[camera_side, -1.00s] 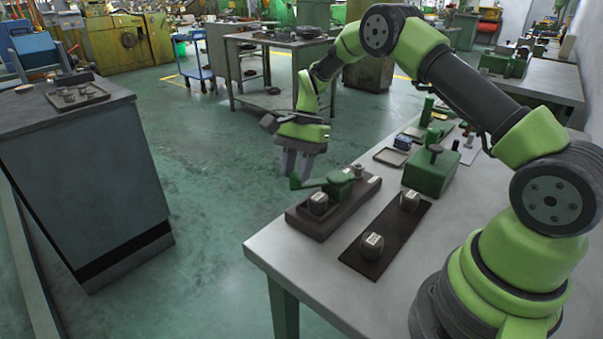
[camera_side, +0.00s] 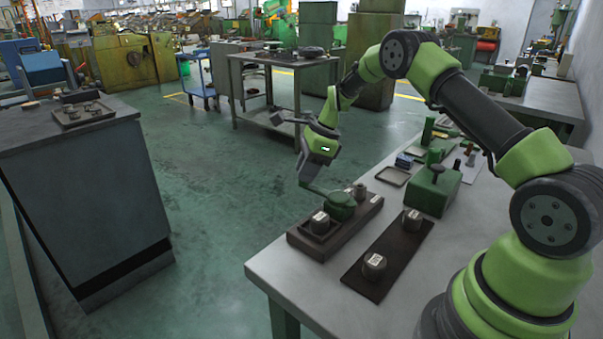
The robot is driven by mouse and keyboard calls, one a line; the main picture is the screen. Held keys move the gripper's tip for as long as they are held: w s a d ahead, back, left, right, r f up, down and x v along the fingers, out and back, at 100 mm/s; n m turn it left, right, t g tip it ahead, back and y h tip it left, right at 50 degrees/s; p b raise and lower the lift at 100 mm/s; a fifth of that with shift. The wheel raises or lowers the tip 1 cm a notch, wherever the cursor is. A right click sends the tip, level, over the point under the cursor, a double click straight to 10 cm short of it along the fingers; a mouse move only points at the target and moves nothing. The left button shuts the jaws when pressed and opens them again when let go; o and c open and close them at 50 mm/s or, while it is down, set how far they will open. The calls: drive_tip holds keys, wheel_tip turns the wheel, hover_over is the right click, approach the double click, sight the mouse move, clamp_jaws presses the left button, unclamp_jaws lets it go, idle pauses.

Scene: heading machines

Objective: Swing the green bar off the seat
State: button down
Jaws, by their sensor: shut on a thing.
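The green bar (camera_side: 320,193) runs from its round green pivot (camera_side: 341,207) toward the back left, on a dark block (camera_side: 352,228) at the table's left edge. The seat (camera_side: 312,234) is a square recess at the block's near left end, with a labelled metal piece (camera_side: 320,220) in it. The bar passes behind that piece in this view, and the piece's top shows clear. My gripper (camera_side: 308,175) points down at the bar's outer end and is shut on it. The exact contact is small and partly hidden.
A green fixture (camera_side: 432,190) and a small tray (camera_side: 393,176) stand behind, to the right. Open floor lies left of the table.

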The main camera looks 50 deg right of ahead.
drive_tip(key=shift+s+d+m+t+h, duration=0.15)
drive_tip(key=shift+d+m+h, duration=0.15)
drive_tip(key=shift+d+m, duration=0.45)
drive_tip(key=shift+d+m+t+h, duration=0.15)
drive_tip(key=shift+d+m+h, duration=0.25)
drive_tip(key=shift+m, duration=0.45)
drive_tip(key=shift+d, duration=0.15)
drive_tip(key=c, duration=0.9)
unclamp_jaws()
drive_tip(key=v, duration=1)
